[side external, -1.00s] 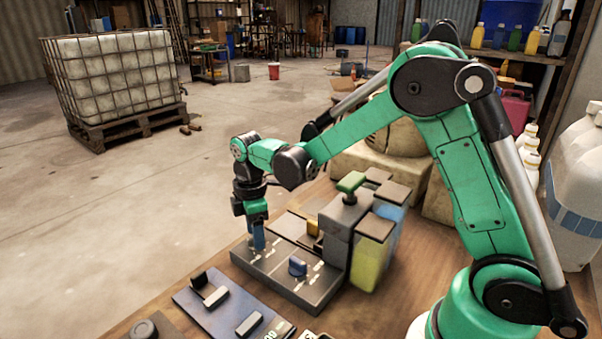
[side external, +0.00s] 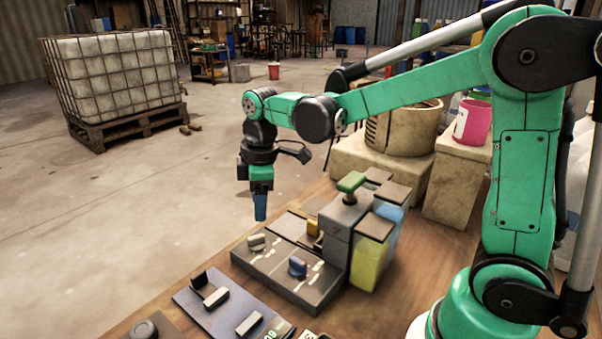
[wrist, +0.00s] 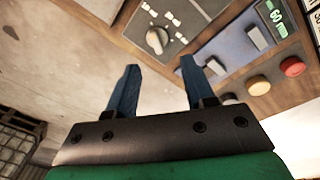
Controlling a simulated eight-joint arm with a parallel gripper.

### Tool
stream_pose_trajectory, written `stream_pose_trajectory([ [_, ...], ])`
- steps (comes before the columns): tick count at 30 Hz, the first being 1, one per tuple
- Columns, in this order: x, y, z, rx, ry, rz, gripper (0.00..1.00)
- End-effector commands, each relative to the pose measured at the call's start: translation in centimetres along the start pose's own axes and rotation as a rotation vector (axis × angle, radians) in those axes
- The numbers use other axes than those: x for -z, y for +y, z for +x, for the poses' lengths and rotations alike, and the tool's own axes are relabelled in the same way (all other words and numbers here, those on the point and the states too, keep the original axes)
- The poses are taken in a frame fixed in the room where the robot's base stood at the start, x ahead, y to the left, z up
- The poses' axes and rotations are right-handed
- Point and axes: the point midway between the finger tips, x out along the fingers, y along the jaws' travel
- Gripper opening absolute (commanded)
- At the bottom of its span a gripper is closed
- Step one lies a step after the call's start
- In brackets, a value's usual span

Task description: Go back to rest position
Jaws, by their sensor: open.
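My gripper (side external: 260,207) hangs pointing down, above and a little left of the grey knob panel (side external: 272,284), touching nothing. In the wrist view its two blue fingers (wrist: 157,90) stand apart with nothing between them. A whitish knob (side external: 257,242) sits on the panel below and close to the gripper; it also shows in the wrist view (wrist: 157,40). A blue knob (side external: 297,266) sits to its right on the same panel.
A unit with a green-topped handle (side external: 350,182) and yellow and blue tanks (side external: 369,262) stands right of the panel. A blue switch plate (side external: 225,305) lies in front. A pink bucket (side external: 472,122) and beige vat (side external: 405,125) stand behind. Air left of the bench is clear.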

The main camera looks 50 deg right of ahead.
Motion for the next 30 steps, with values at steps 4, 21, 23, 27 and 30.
stream_pose_trajectory([
  [4, -1.7, -2.1, -2.4, -0.097, 0.105, 0.241, 0.47],
  [21, -5.4, -6.9, -3.0, -0.217, 0.472, 0.843, 0.47],
  [23, -5.5, -6.9, -3.0, -0.217, 0.476, 0.848, 0.47],
  [27, -5.4, -6.8, -3.0, -0.217, 0.475, 0.848, 0.47],
  [30, -5.5, -6.8, -3.0, -0.217, 0.474, 0.847, 0.47],
])
